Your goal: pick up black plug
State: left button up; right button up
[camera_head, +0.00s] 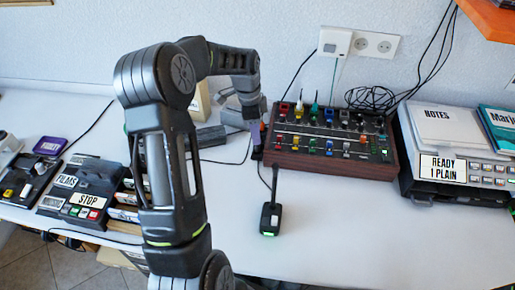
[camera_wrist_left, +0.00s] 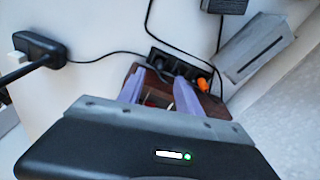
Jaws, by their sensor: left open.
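My left gripper (camera_head: 258,142) reaches down beside the left end of a brown-sided panel (camera_head: 330,166) with rows of coloured plugs and knobs. In the wrist view its two pale violet fingers (camera_wrist_left: 160,88) are apart, with nothing clearly held between them. A small black plug-like piece (camera_wrist_left: 165,62) with a cable lies just beyond the fingertips, by the brown panel end. Its outline is partly hidden by the fingers, so I cannot tell whether they touch it. My right gripper is not in view.
A black device with an upright stick (camera_head: 270,219) stands in front of the panel; a cable runs from it. Labelled boxes (camera_head: 80,195) stand at left. A grey machine (camera_head: 455,165) stands at right. Loose cables (camera_head: 370,98) lie behind. The front right table (camera_head: 380,240) is clear.

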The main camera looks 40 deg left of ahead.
aim_at(257, 149)
pick_arm(q)
jog(key=shift+d+f+p, duration=0.15)
jog(key=shift+f+p, duration=0.45)
jog(key=shift+f, duration=2)
jog(key=shift+c, duration=0.2)
grip_shut()
